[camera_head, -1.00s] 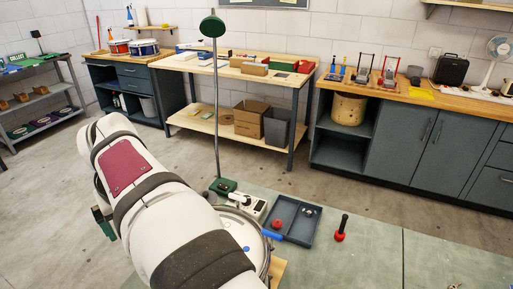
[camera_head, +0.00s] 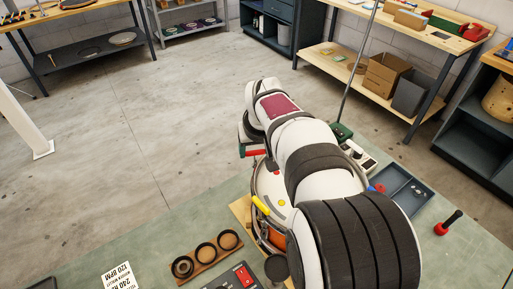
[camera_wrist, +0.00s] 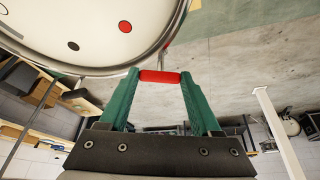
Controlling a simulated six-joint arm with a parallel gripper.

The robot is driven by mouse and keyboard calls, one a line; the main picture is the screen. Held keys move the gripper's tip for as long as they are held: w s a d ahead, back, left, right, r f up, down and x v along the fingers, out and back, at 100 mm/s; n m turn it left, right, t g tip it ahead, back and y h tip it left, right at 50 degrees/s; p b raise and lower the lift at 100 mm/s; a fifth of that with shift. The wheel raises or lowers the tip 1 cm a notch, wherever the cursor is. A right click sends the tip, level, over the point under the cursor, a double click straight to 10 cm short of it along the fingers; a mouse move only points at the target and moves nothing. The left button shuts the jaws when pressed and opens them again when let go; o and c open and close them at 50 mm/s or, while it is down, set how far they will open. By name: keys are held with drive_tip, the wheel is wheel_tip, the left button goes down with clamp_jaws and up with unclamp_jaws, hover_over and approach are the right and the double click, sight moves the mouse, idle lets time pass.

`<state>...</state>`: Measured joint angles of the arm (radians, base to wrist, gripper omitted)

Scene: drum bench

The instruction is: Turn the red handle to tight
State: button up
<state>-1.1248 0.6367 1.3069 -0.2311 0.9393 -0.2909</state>
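The drum (camera_head: 266,185) lies on the green bench with a pale head carrying coloured dots. A yellow handle (camera_head: 261,205) shows on its near left rim and a blue handle (camera_head: 377,188) on its right. The red handle (camera_head: 252,153) is at the far left rim, partly hidden by my arm. In the wrist view the red handle (camera_wrist: 160,76) lies crosswise between the green fingertips of my gripper (camera_wrist: 160,80), which meet its two ends. The drum's rim and a red dot (camera_wrist: 125,26) are just beyond. The handle's mounting is mostly hidden.
A ring rack (camera_head: 208,256), a red-switch box (camera_head: 235,279) and a printed card (camera_head: 121,277) stand near the front. A blue-grey tray (camera_head: 416,204) and a black-handled red tool (camera_head: 447,223) are at right. The floor beyond the bench is clear.

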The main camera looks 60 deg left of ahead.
drive_tip(key=c, duration=0.7)
drive_tip(key=shift+c, duration=0.2)
drive_tip(key=shift+m, duration=0.3)
drive_tip(key=m+t, duration=0.1)
drive_tip(key=m, duration=0.1)
drive_tip(key=shift+s+m+h, duration=0.1)
drive_tip(key=shift+m+h, duration=0.3)
drive_tip(key=m, duration=0.2)
drive_tip(key=m+t+h, duration=0.1)
drive_tip(key=m, duration=0.1)
drive_tip(key=shift+s+a+m, duration=0.1)
drive_tip(key=shift+a+m, duration=0.05)
drive_tip(key=shift+m, duration=0.15)
drive_tip(key=m+h, duration=0.1)
drive_tip(key=m, duration=0.2)
drive_tip(key=shift+a+m+t+h, duration=0.1)
drive_tip(key=shift+m+t+h, duration=0.2)
drive_tip(key=shift+h, duration=0.1)
drive_tip(key=shift+a+m+h, duration=0.1)
drive_tip(key=shift+m+h, duration=0.6)
drive_tip(key=shift+m, duration=1.2)
